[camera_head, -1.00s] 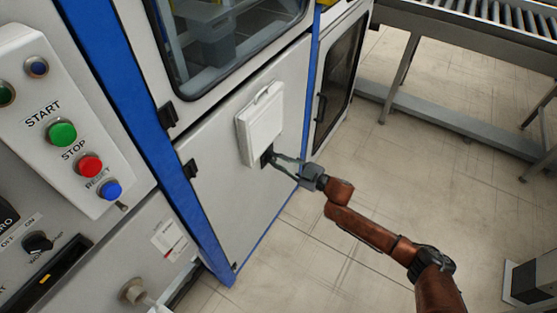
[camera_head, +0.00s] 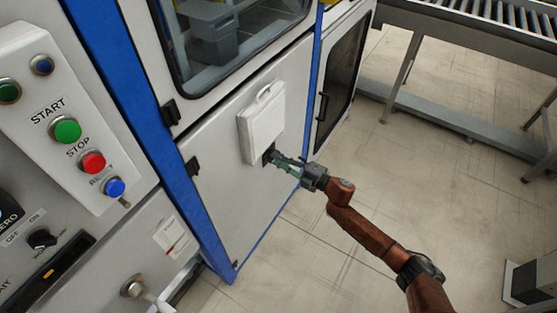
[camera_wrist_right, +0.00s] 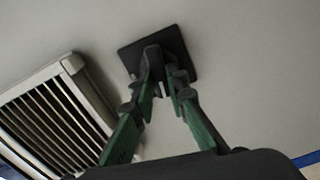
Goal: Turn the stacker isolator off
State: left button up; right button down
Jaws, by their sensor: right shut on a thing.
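The isolator is a small black square plate with a black handle (camera_wrist_right: 152,58) on the light grey cabinet panel. In the head view the isolator's dark plate (camera_head: 268,154) shows just under a white box and is partly covered by my fingers. My right gripper (camera_head: 275,158) reaches it from the lower right. In the right wrist view its green and black fingers (camera_wrist_right: 163,88) converge on the handle, shut on it. The fingertips hide part of the handle, and I cannot read any on or off mark. My left gripper is not in view.
The white box (camera_head: 262,122) sits close above the isolator; its louvred side (camera_wrist_right: 45,110) is beside my fingers. A control panel (camera_head: 85,120) with START, STOP and RESET buttons stands at left, past a blue post (camera_head: 125,95). A roller conveyor (camera_head: 480,25) is at upper right.

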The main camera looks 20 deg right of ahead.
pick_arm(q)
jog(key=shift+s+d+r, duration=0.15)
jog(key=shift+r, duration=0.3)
pick_arm(e)
jog(key=shift+a+f+n, duration=0.1)
jog(key=shift+f+n, duration=0.05)
jog(key=shift+n, duration=0.75)
jog(key=c, duration=2.3)
grip_release()
jog(key=o, duration=0.4)
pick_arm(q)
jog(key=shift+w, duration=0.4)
pick_arm(e)
jog(key=v, duration=1.2)
